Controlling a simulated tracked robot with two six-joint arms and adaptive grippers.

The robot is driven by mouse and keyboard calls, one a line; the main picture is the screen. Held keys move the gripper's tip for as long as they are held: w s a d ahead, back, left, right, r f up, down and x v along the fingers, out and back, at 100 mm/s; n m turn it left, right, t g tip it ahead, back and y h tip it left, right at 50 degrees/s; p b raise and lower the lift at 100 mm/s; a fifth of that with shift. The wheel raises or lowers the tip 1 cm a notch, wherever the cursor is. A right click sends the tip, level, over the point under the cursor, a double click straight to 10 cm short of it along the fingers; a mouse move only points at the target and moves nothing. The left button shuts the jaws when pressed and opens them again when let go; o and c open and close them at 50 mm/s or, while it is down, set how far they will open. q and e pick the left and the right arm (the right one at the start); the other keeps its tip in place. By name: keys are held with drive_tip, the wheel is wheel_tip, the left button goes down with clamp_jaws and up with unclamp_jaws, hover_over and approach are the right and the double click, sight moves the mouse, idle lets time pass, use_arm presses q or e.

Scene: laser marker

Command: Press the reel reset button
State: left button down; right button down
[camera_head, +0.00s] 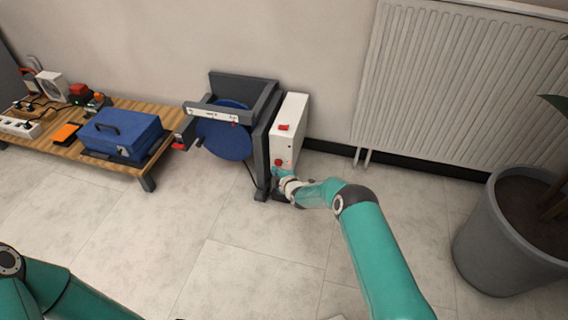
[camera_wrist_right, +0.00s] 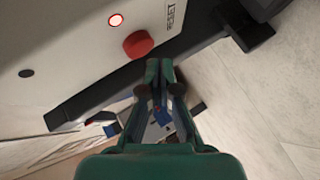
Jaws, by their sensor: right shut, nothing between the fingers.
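The white control box (camera_head: 289,126) stands on the floor beside the reel's dark frame. Near its lower front is a red round button (camera_head: 279,163). My right gripper (camera_head: 278,174) is just below the button in the head view. In the wrist view the right gripper (camera_wrist_right: 160,66) is shut and empty, its tips close to the button; contact cannot be told. My left gripper is out of view.
The dark reel frame (camera_head: 262,135) with a blue disc (camera_head: 225,138) stands left of the box. A wooden table (camera_head: 70,150) holds a blue case (camera_head: 121,134) and other items. A radiator (camera_head: 450,85) and a plant pot (camera_head: 505,240) are right. The floor in front is clear.

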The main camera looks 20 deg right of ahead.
drive_tip(key=shift+w+d, duration=0.1)
drive_tip(key=shift+w, duration=0.05)
idle(0.5)
drive_tip(key=shift+w+d, duration=0.15)
drive_tip(key=shift+w, duration=0.1)
drive_tip(key=shift+w+d+r, duration=0.1)
drive_tip(key=shift+w+d, duration=0.15)
drive_tip(key=shift+w, duration=0.15)
idle(0.7)
idle(0.3)
drive_tip(key=s+a+p, duration=0.1)
drive_tip(key=p, duration=0.1)
drive_tip(key=shift+s+p, duration=0.25)
drive_tip(key=shift+p, duration=0.1)
idle(0.3)
